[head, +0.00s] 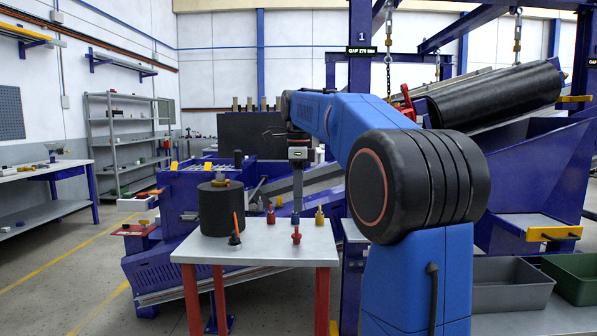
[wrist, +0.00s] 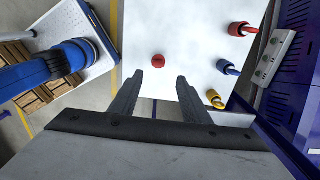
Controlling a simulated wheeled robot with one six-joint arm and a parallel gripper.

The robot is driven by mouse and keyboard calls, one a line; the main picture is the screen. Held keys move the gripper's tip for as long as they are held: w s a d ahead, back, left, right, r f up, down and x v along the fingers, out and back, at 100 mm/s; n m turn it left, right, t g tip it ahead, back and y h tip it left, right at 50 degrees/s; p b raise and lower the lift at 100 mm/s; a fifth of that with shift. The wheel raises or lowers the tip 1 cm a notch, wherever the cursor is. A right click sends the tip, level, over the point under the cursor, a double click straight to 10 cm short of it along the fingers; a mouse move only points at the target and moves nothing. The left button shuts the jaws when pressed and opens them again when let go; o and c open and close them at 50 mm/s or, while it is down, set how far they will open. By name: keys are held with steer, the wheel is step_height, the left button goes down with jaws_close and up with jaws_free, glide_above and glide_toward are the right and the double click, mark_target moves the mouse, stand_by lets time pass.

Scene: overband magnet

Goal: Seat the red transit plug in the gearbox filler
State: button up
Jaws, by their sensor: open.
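A small red plug (head: 296,235) stands on the white table (head: 255,252) near its front edge in the head view. In the wrist view the red plug (wrist: 158,62) shows as a round top just beyond the fingertips, in line with the gap between them. My gripper (head: 298,208) points down over the table. In the wrist view my gripper (wrist: 161,79) is open, with nothing between its fingers. I cannot make out the gearbox filler for certain in either view.
Red (wrist: 240,29), blue (wrist: 225,67) and yellow (wrist: 215,98) fittings stand along one table edge. Blue machinery (head: 185,215) lies behind. Grey (head: 495,284) and green (head: 575,280) bins are at right.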

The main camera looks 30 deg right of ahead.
step_height(320, 180, up, 8)
stand_by(0.4)
steer(key=s+a+f+n+t, duration=0.1)
steer(key=s+a+f+n, duration=0.4)
steer(key=s+f+n, duration=0.3)
steer(key=s+a+f+n+t, duration=0.2)
steer(key=s+a+f+n, duration=0.4)
steer(key=s+f, duration=0.6)
steer(key=s+a+f+n+t, duration=0.1)
steer(key=s+a+f+n, duration=0.4)
steer(key=s+f+n, duration=0.5)
step_height(320, 180, down, 4)
steer(key=shift+a+f+n+t, duration=0.15)
steer(key=shift+a+n+t, duration=0.05)
steer(key=shift+n+t, duration=0.2)
steer(key=shift+s, duration=0.1)
